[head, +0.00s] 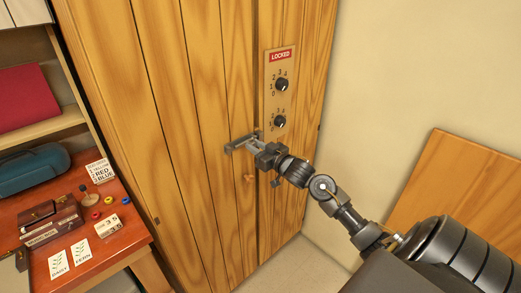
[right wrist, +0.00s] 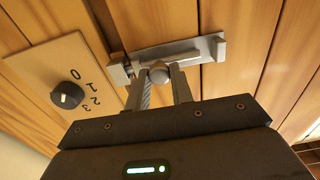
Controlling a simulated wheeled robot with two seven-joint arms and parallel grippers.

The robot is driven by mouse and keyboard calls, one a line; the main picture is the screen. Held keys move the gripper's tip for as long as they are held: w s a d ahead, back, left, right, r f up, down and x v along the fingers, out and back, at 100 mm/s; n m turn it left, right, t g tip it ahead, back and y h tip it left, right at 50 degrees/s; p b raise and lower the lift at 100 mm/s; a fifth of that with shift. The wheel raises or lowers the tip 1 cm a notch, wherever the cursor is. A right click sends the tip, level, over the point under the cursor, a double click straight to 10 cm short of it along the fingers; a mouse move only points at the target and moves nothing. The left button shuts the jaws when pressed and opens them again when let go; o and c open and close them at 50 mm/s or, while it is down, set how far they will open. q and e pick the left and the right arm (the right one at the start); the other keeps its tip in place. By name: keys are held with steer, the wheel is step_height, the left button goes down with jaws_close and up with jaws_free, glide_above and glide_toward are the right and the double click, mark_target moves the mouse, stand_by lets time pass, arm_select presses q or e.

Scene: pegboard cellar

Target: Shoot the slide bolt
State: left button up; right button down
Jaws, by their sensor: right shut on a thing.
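The grey metal slide bolt (head: 238,145) is mounted across the boards of the wooden door. It also shows in the right wrist view (right wrist: 190,50), with its round knob (right wrist: 159,72) near the left end of the bar. My right gripper (head: 257,143) is at the bolt, and its two fingers (right wrist: 160,88) are closed around the knob, one on each side. A small grey block (right wrist: 119,74) sits at the bolt's left end in that view. I cannot tell whether the bar's tip is inside it. My left gripper is not in view.
A panel (head: 281,90) with a red LOCKED sign (head: 281,56) and two black dials is on the door above the bolt. A red-brown desk (head: 121,243) with cards and boxes stands left. A wooden board (head: 455,190) leans right.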

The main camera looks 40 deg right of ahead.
steer(key=shift+d+r, duration=0.15)
steer(key=c, duration=1.6)
jaws_free()
steer(key=o, duration=0.4)
steer(key=shift+d, duration=0.2)
steer(key=shift+c, duration=0.2)
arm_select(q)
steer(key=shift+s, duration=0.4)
arm_select(e)
steer(key=shift+a, duration=0.1)
steer(key=shift+a, duration=0.1)
steer(key=shift+s+f, duration=0.2)
steer(key=shift+s, duration=0.1)
arm_select(q)
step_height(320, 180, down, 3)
steer(key=b, duration=0.3)
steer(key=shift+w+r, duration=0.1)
arm_select(e)
steer(key=s, duration=1)
steer(key=shift+d, duration=0.45)
steer(key=shift+s, duration=0.1)
